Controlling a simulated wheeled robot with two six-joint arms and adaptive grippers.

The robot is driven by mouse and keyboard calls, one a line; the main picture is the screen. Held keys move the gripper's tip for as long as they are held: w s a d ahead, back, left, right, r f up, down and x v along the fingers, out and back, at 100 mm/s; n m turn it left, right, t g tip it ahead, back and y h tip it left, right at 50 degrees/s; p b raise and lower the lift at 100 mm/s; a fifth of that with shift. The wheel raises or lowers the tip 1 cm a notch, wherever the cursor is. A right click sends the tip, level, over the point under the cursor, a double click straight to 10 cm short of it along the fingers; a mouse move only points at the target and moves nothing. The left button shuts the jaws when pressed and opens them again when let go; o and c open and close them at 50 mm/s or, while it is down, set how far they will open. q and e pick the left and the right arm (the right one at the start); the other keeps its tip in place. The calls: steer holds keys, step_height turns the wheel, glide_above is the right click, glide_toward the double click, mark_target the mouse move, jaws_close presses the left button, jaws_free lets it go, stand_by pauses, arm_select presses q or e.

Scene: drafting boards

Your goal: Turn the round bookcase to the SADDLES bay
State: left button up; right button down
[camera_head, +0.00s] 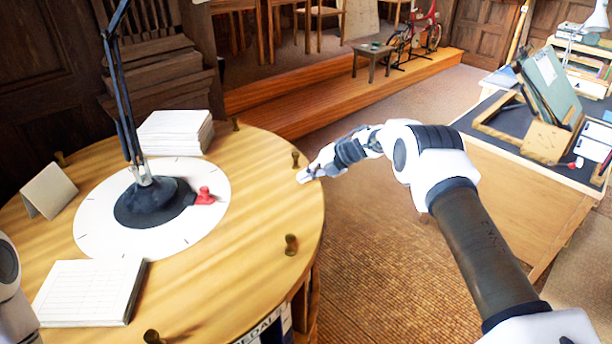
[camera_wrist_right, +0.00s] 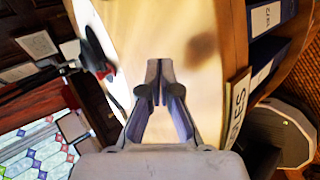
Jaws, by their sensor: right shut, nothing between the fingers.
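The round bookcase (camera_head: 225,285) has a light wooden round top with several small brass pegs near its rim. One peg (camera_head: 295,159) stands at the right, close to my right gripper (camera_head: 308,176); another peg (camera_head: 291,244) stands nearer to me. My right gripper is shut and empty at the rim's right edge; I cannot tell whether it touches the peg or rim. In the right wrist view its fingers (camera_wrist_right: 160,70) point over the top. A bay sign partly reading "EDALS" (camera_head: 262,327) shows at the front; another sign ending in "LES" (camera_wrist_right: 237,108) shows in the wrist view. My left gripper is out of view.
A white disc (camera_head: 95,225) on the top carries a black lamp (camera_head: 150,200) and a red pointer (camera_head: 205,196). A desk (camera_head: 530,190) stands at right; open floor (camera_head: 385,270) lies between.

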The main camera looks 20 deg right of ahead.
steer(key=shift+s+a+r+p, duration=0.15)
steer(key=shift+s+r+p, duration=0.1)
steer(key=shift+r+p, duration=0.15)
steer(key=shift+s+r+p, duration=0.25)
steer(key=shift+p, duration=0.35)
steer(key=shift+s, duration=0.15)
step_height(320, 180, up, 8)
steer(key=p, duration=0.5)
steer(key=shift+p, duration=0.35)
steer(key=shift+f, duration=0.1)
